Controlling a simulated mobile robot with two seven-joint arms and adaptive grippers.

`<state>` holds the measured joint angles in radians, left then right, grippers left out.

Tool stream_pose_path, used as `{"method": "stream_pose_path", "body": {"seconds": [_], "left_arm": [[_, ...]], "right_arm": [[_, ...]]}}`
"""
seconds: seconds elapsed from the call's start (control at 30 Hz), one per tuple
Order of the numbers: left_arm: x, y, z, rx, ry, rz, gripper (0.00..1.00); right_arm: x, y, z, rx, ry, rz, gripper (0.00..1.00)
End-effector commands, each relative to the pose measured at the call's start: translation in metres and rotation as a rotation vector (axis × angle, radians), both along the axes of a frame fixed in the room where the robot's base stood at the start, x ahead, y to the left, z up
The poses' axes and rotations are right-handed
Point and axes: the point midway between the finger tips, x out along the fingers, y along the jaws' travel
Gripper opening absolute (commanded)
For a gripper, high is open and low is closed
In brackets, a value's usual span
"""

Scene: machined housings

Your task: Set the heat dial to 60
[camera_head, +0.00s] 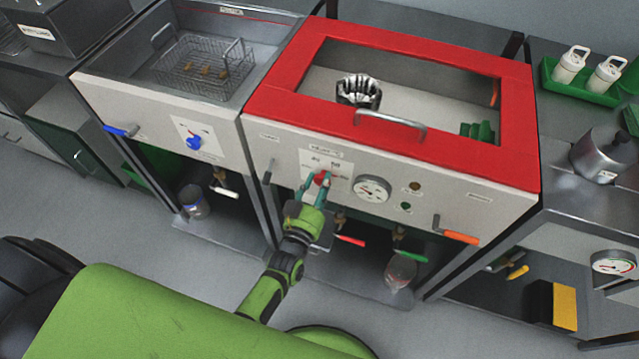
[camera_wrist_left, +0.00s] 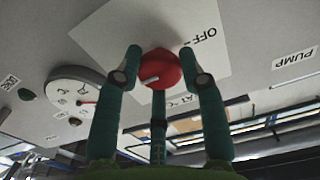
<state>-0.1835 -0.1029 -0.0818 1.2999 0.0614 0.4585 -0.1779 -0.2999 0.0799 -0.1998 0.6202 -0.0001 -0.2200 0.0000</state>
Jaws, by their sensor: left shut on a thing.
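The red heat dial (camera_head: 320,177) is on the front panel of the red-topped machine, on a white label plate (camera_head: 338,164). My left gripper (camera_head: 316,187) is at the dial. In the left wrist view the dial (camera_wrist_left: 160,68) sits between the fingers of the gripper (camera_wrist_left: 164,70), which are shut on it. A pale pointer mark shows on the dial. "OFF" is legible on the plate beside it; the other scale marks are partly hidden or too small to read. My right gripper does not show.
A round gauge (camera_head: 372,189) is right of the dial, with small indicator lamps beyond it. An orange lever (camera_head: 457,236) is at the panel's right end, and red and green valve handles are below. A blue knob (camera_head: 194,142) is on the left machine.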

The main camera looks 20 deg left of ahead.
Motion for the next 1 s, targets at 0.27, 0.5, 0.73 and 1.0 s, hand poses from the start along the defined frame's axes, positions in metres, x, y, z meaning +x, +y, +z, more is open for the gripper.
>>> {"method": "stream_pose_path", "body": {"seconds": [0.27, 0.5, 0.73, 1.0], "left_arm": [[-0.004, -0.002, -0.009, 0.012, 0.023, -0.005, 0.07], [-0.004, -0.001, -0.009, 0.012, 0.023, -0.005, 0.64], [-0.002, 0.000, -0.005, 0.009, 0.014, -0.002, 0.64], [-0.022, 0.001, -0.006, 0.010, 0.015, -0.001, 0.64]], "right_arm": [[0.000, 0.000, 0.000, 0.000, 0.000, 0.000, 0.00], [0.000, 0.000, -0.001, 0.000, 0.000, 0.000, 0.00], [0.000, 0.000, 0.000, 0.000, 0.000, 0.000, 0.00], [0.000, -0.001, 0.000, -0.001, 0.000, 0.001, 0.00]]}}
